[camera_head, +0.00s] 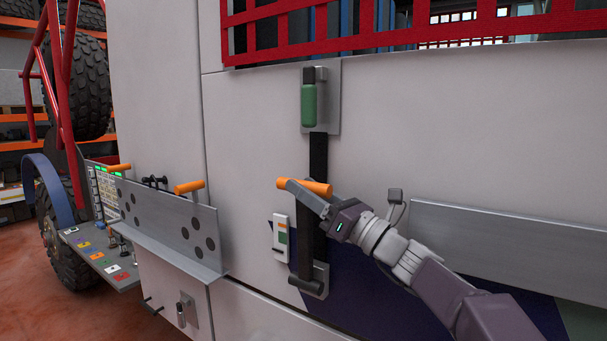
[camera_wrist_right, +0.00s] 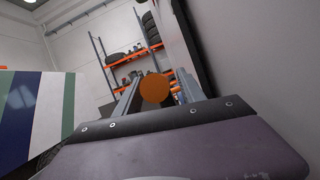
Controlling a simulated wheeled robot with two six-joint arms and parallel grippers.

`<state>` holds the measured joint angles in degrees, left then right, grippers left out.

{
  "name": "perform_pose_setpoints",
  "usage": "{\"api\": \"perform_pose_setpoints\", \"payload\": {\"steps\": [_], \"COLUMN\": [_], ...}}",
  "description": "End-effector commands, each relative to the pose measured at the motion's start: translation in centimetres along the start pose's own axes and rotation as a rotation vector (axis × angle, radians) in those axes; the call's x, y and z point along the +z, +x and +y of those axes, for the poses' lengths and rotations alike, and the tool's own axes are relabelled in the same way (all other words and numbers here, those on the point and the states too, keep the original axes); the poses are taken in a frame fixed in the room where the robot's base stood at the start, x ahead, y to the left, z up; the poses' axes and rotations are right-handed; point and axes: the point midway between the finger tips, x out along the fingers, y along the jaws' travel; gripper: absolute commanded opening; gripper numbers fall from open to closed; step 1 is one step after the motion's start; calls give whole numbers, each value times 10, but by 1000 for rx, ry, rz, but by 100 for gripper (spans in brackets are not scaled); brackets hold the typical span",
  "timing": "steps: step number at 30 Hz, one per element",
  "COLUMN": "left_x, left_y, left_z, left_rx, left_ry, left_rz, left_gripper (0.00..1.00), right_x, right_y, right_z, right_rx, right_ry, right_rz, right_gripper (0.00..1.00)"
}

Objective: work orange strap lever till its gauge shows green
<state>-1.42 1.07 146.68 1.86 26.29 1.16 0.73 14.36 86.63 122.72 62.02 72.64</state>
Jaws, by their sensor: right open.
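The orange strap lever (camera_head: 318,187) sticks out from a black strap (camera_head: 318,155) that runs down the truck's white side panel. My right gripper (camera_head: 304,192) is at the lever from below and in front. My left gripper is not in view.
A green handle (camera_head: 309,104) sits at the strap's top bracket. A grey bracket shelf (camera_head: 180,236) with another orange handle (camera_head: 189,187) juts out at left. A grey rail (camera_head: 500,244) lies at right, and red netting (camera_head: 400,40) covers the opening above.

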Motion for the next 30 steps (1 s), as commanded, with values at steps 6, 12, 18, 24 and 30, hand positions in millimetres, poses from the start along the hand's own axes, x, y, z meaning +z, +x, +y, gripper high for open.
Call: {"api": "perform_pose_setpoints", "payload": {"steps": [6, 12, 18, 24, 30], "left_x": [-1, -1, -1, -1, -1], "left_y": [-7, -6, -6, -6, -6], "left_z": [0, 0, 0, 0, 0], "left_rx": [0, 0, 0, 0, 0], "left_ry": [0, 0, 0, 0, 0], "left_rz": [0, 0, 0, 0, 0], "left_gripper": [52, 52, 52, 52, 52], "right_x": [-1, -1, -1, -1, -1], "right_y": [11, 10, 10, 10, 10], "right_z": [0, 0, 0, 0, 0], "right_rx": [-1, -1, 0, -1, -1], "right_ry": [-1, -1, -1, -1, -1], "right_rz": [0, 1, 1, 1, 1], "right_gripper": [47, 33, 0, 0, 0]}}
